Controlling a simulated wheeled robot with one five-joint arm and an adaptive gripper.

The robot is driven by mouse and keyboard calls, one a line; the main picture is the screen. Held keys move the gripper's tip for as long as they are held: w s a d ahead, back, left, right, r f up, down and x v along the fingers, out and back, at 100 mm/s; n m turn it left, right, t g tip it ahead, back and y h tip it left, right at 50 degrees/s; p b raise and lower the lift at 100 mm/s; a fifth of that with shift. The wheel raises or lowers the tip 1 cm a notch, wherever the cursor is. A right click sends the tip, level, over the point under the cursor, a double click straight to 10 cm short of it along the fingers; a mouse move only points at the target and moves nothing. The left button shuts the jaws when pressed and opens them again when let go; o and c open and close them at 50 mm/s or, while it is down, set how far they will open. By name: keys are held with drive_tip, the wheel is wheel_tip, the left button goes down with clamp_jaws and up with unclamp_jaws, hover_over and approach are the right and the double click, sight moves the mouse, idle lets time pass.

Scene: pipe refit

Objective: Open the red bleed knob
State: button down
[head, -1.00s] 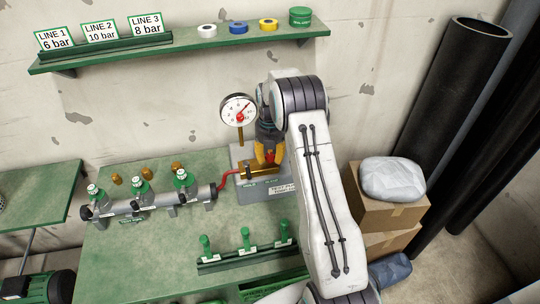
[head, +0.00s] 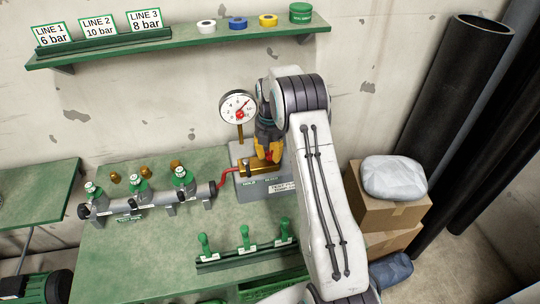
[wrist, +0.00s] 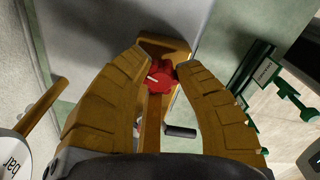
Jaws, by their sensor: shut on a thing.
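The red bleed knob (wrist: 158,80) sits on the brass block of the test pump and has a pale line on its top. In the wrist view it lies between the tips of my gripper (wrist: 160,72), whose yellow fingers are shut on it. In the head view my gripper (head: 268,152) points down over the brass block (head: 250,169), and the knob is mostly hidden by the fingers. The gauge (head: 239,107) with a white dial and red needle stands on a brass stem left of my gripper.
A grey pipe manifold (head: 150,203) with several green-capped valves stands to the left, joined to the block by a red hose (head: 228,178). A green rack (head: 250,256) with green-handled pieces is in front. Cardboard boxes (head: 385,215) stand right of my arm.

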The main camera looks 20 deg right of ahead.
drive_tip(key=m+b, duration=0.1)
drive_tip(key=m, duration=0.2)
drive_tip(key=shift+f+m, duration=0.15)
drive_tip(key=shift+m, duration=0.25)
drive_tip(key=m+b, duration=0.1)
drive_tip(key=m, duration=0.2)
drive_tip(key=shift+m, duration=0.3)
drive_tip(key=m+b, duration=0.1)
drive_tip(key=m, duration=0.2)
drive_tip(key=shift+m, duration=0.3)
drive_tip(key=m, duration=0.4)
drive_tip(key=shift+m, duration=0.3)
drive_tip(key=m, duration=0.3)
drive_tip(key=shift+m+b, duration=0.3)
drive_tip(key=m, duration=0.3)
drive_tip(key=shift+m, duration=0.3)
drive_tip(key=m, duration=0.4)
drive_tip(key=shift+m, duration=2)
